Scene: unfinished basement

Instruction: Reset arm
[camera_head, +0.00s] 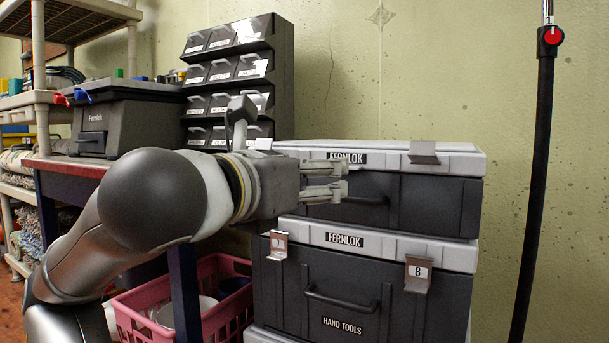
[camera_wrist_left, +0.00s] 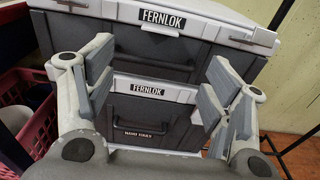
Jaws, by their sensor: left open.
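My left gripper (camera_head: 338,180) is in front of the upper Fernlok toolbox (camera_head: 430,205) in the head view, fingers pointing right. Its two fingers are apart with nothing between them. In the left wrist view, the open left gripper (camera_wrist_left: 158,90) frames the stacked toolboxes, with the Fernlok labels seen between and above the fingers. I cannot tell whether a finger touches the upper box. My left arm (camera_head: 150,200) comes in from the lower left. My right gripper is in neither view.
The lower toolbox (camera_head: 360,290), marked Hand Tools, has latches that stick out. A pink basket (camera_head: 150,325) stands at the lower left. A small-drawer rack (camera_head: 285,80) and a dark Fernlok case (camera_head: 125,118) are behind my arm. A black pole (camera_head: 540,150) stands at right.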

